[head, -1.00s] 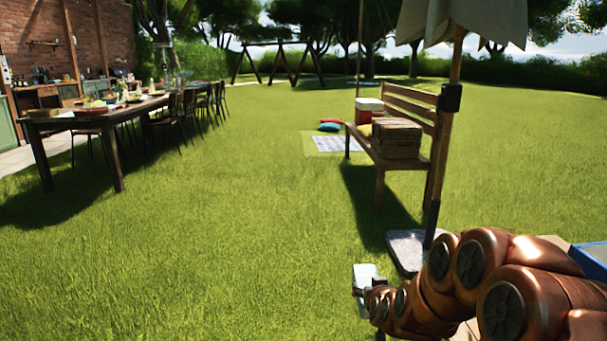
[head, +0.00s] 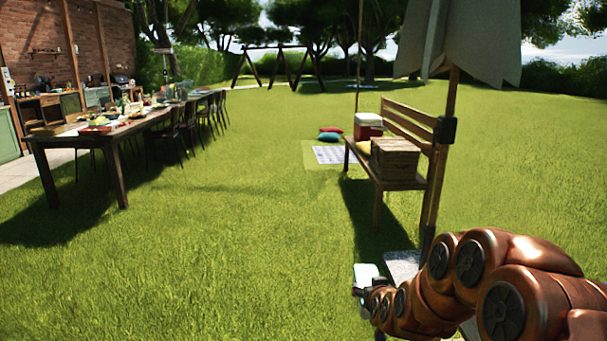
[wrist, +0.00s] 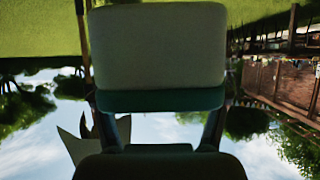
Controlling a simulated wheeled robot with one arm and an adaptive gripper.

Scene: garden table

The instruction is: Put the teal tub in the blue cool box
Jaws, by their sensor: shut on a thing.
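My gripper (wrist: 158,128) is shut on the teal tub (wrist: 158,98), which fills the middle of the wrist view. The tub shows a pale, rounded face and a teal band, with a dark finger at each side. In the head view the tub (head: 366,273) is a small pale block at the end of my copper arm, held over the grass. My gripper (head: 366,292) is partly hidden there by the arm. No blue cool box shows in the present frames.
A wooden bench (head: 405,183) carries a red cool box with a white lid (head: 368,126) and a wicker hamper (head: 397,160). A folded parasol (head: 470,45) stands at the right. A long laid table (head: 80,141) with chairs is at the left. Open grass lies between.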

